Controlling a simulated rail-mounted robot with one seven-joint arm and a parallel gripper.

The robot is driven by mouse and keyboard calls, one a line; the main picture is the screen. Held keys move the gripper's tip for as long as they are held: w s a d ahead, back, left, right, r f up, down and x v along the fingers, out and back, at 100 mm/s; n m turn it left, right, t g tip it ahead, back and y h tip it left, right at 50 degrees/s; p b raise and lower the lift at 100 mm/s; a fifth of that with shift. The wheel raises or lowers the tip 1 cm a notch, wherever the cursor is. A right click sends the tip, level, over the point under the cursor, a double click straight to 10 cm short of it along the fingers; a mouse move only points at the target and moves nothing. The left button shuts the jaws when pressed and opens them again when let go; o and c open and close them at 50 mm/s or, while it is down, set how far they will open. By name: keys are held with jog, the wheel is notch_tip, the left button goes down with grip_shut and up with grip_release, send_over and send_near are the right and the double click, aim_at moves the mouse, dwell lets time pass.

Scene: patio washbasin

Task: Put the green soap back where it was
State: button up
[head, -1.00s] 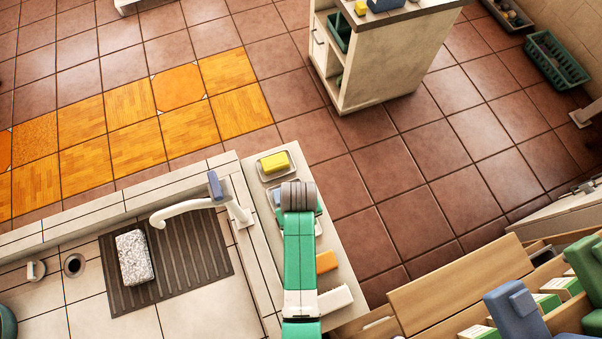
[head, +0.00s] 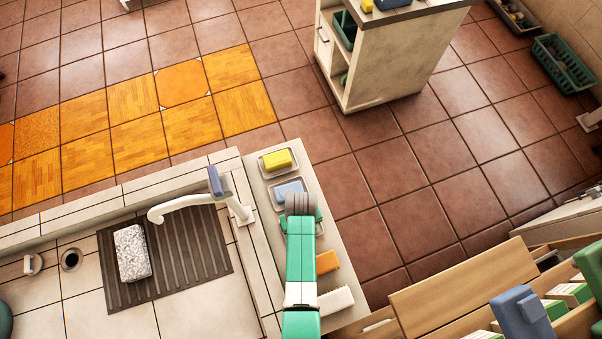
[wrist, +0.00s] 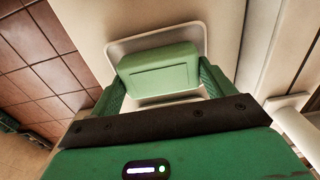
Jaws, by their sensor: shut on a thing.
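The green soap (wrist: 158,70) is between the two green fingers of my gripper (wrist: 162,84) in the wrist view, and the gripper is shut on it. A pale soap dish (wrist: 199,31) lies directly under the soap, its rim showing around it. I cannot tell whether the soap touches the dish. In the head view my wrist hides the soap and most of that dish, which stand in the row on the counter strip just below the blue soap (head: 288,190).
The yellow soap (head: 277,159) sits in a dish at the row's far end. An orange block (head: 327,262) and a white brush-like thing (head: 336,301) lie nearer. Left are the tap (head: 185,209) and a speckled sponge (head: 132,252) on a ribbed mat (head: 199,265).

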jog(key=shift+f, duration=0.2)
jog(key=o, duration=1.4)
notch_tip(320, 180, up, 12)
jog(key=p, duration=0.2)
jog(key=shift+r+p, duration=0.2)
jog(key=shift+p, duration=0.1)
